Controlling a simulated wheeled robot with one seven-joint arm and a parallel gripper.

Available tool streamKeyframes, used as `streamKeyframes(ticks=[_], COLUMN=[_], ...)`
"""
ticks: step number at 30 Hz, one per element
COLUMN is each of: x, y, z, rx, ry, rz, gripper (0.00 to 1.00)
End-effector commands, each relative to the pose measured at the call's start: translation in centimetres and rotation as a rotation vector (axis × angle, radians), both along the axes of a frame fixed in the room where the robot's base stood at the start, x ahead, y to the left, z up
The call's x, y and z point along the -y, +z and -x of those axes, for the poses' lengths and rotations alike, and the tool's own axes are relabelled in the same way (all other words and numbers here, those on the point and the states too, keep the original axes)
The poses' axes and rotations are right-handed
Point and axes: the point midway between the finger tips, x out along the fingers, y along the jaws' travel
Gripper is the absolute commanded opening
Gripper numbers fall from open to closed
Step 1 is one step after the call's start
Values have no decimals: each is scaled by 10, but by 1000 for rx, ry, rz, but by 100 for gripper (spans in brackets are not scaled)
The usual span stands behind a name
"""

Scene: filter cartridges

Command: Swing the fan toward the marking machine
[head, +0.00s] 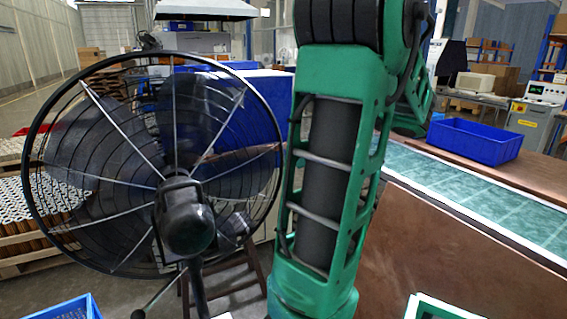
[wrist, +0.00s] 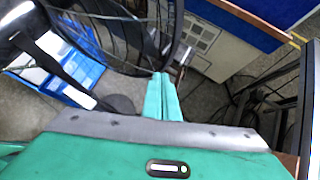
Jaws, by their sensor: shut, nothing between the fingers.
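The large black fan (head: 187,220) stands at the left in the head view, on a dark pole. Its motor housing faces me and its round wire cage looks undented. In the wrist view the fan's cage (wrist: 176,35) fills the top left. My gripper (wrist: 163,76) is shut and empty, its teal fingertips close to the cage's rim; I cannot tell if they touch it. In the head view my gripper is hidden. A grey and yellow cabinet with a control panel (head: 533,118) at the far right may be the marking machine; I cannot tell for sure.
A blue bin (head: 475,141) sits on the brown bench at right, beside a green-topped conveyor (head: 470,190). A blue crate (head: 68,309) is on the floor at lower left. Pallets of cartridges (head: 45,210) stand behind the fan. A blue-sided cabinet (wrist: 235,20) is near my gripper.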

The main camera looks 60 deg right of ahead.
Motion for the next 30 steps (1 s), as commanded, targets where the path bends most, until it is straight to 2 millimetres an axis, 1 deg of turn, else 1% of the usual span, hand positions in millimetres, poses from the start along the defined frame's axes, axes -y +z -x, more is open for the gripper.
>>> streamKeyframes(ticks=[3, 6, 9, 15, 20, 30], x=[0, 1, 3, 4, 4, 5], y=[-15, -27, -23, -21, -20, -20], z=[-16, -30, -44, -62, -66, -66], rx=[0, -1, -1, -2, -1, 0], ry=[2, 3, 3, 1, 1, 2], rz=[-2, 0, 3, 3, 3, 2], gripper=[0, 0, 0, 0, 0, 0])
